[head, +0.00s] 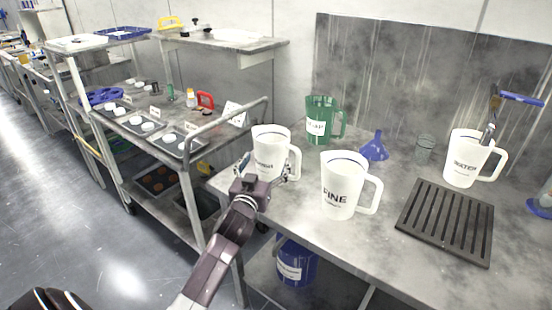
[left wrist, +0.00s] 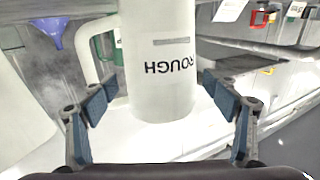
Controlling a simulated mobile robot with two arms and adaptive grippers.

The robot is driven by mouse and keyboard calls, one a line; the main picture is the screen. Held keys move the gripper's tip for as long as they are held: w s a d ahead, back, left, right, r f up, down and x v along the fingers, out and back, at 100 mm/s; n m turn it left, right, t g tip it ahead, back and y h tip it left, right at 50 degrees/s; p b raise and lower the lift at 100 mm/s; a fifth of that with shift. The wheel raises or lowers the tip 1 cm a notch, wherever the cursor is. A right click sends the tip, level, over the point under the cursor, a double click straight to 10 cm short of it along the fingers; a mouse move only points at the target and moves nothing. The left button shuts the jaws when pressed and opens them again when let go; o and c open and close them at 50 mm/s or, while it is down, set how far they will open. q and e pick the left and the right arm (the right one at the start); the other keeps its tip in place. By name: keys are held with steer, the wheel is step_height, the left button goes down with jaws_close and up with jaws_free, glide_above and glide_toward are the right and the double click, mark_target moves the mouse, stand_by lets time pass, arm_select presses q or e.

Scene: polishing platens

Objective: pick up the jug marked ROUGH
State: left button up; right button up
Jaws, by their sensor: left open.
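The white jug marked ROUGH (head: 271,143) stands upright near the left edge of the grey bench, its handle to the right; my gripper partly hides its label. In the left wrist view the jug (left wrist: 158,60) fills the middle, its ROUGH label upside down. My left gripper (head: 263,169) is in front of the jug in the head view. In the left wrist view its open fingers (left wrist: 158,98) show to either side of the jug; I cannot tell whether they touch it. My right gripper is out of view.
A white jug marked FINE (head: 340,187) stands close to the right. A green jug (head: 319,119) and a blue funnel (head: 375,147) are behind. A WATER jug (head: 466,159) and a slotted black rack (head: 447,222) are farther right. A metal cart (head: 228,137) stands left of the bench.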

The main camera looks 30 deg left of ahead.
arm_select(q)
steer(key=shift+x, duration=0.85)
steer(key=x, duration=0.2)
steer(key=shift+w+a+f+p, duration=0.1)
steer(key=shift+w+f+p, duration=0.15)
steer(key=shift+p, duration=0.1)
steer(key=shift+w+a, duration=0.2)
steer(key=shift+w, duration=0.4)
steer(key=c, duration=1)
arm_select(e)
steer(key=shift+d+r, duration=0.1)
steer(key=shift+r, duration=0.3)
arm_select(q)
steer(key=shift+r, duration=0.1)
